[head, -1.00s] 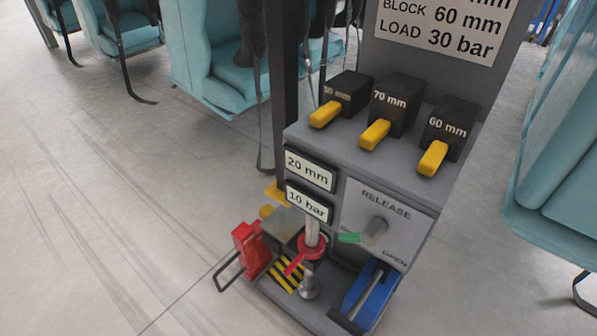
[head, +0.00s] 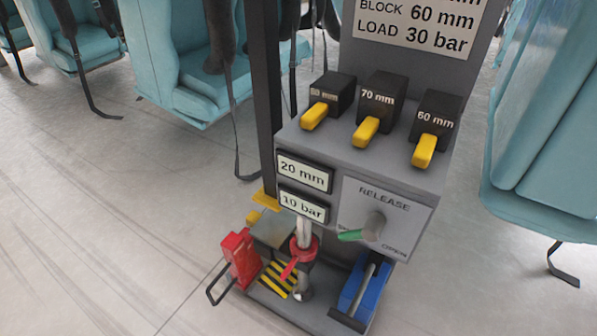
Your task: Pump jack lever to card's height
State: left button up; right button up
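The card (head: 414,27) on the grey panel reads BLOCK 60 mm and LOAD 30 bar; its top line is cut off. Two displays read 20 mm (head: 303,172) and 10 bar (head: 302,205). A blue pump unit (head: 371,297) with a slanted grey rod, perhaps the jack lever, sits low at the right of the base. The jack (head: 303,252), a metal post with a red collar, stands beside it, partly under the display box. The green-tipped release handle (head: 352,235) points left, away from the OPEN label. Neither gripper is in view.
Black blocks marked 70 mm (head: 384,88) and 60 mm (head: 437,115), plus a third (head: 335,91), stand on the shelf with yellow handles. A red piece (head: 240,258) with a wire loop is at lower left. Teal seats (head: 180,60) flank the stand; the left floor is clear.

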aim_at(347, 320)
jog(key=k+j+z, duration=0.15)
jog(key=j, duration=0.25)
jog(key=k+j+z, duration=0.15)
jog(key=j, duration=0.25)
jog(key=j+z, duration=0.15)
jog(key=j, duration=0.25)
jog(key=k, duration=0.05)
